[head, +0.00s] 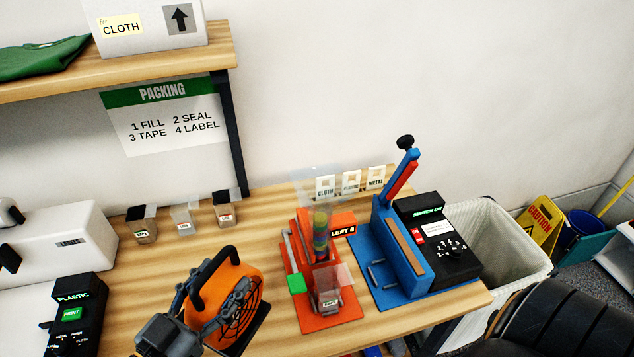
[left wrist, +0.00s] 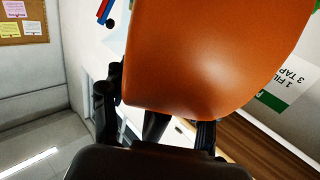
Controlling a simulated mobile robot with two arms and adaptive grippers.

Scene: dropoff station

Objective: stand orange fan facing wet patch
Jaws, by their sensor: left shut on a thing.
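The orange fan (head: 233,283), with a black handle, round grille and dark base, is over the front left of the wooden bench. Its grille faces right and toward the front. My left gripper (head: 213,301) is shut on the fan, its fingers around the housing. In the left wrist view the fan's orange housing (left wrist: 210,55) fills the upper middle, between the dark fingers. I cannot tell whether the base touches the bench. No wet patch can be made out. My right gripper is not in view.
A red dispenser (head: 306,313), a blue lever press (head: 375,262) and a black switch box (head: 437,245) stand to the right. Small bins (head: 184,218) line the back. A white-lined bin (head: 497,246), yellow caution sign (head: 543,222) and blue bucket (head: 585,227) are beyond the bench.

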